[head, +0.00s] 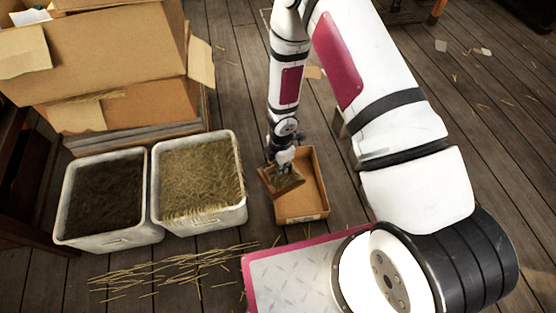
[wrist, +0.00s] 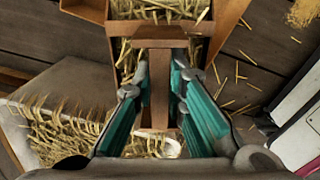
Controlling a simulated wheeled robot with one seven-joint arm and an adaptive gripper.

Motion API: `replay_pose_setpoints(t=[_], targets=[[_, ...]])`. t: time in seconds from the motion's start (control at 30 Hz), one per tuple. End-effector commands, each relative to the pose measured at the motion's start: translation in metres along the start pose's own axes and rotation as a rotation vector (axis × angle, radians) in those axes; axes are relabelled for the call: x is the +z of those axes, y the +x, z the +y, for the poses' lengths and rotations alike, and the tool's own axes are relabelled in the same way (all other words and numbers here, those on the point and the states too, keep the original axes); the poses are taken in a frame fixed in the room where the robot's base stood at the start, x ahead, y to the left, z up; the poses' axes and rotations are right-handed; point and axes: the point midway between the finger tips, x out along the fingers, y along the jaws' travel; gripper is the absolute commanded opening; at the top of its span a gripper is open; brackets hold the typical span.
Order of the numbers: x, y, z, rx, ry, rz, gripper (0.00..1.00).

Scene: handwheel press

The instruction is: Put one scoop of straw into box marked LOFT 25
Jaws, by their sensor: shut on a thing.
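My gripper (head: 284,160) is shut on the handle of a brown wooden scoop (head: 281,183). In the wrist view my teal fingers (wrist: 160,95) close on the handle from both sides, and straw (wrist: 160,8) shows around and beyond the handle. The scoop is over the left part of a small open tan box (head: 313,180) and hides part of it. The visible floor of this box looks bare. A mark shows faintly on its front, but I cannot read it. A grey bin of straw (head: 240,214) stands just left of the box.
A second grey bin (head: 70,240) with dark material stands left of the straw bin. A large open cardboard box (head: 90,45) is behind them. Loose straw (head: 165,268) lies on the plank floor in front. My pink-edged base is near the small box.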

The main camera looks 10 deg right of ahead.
Motion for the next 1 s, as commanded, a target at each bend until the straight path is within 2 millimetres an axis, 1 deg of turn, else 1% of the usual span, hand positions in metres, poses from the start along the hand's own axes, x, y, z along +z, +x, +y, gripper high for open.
replay_pose_setpoints(t=[0.23,0.7,0.8,1.0], targets=[[0.009,0.005,-0.001,-0.001,0.01,0.066,0.0],[0.018,0.011,0.0,0.002,0.007,0.16,0.0],[0.022,0.017,-0.001,0.0,0.01,0.186,0.0],[0.028,0.02,0.0,0.003,0.012,0.245,0.0]])
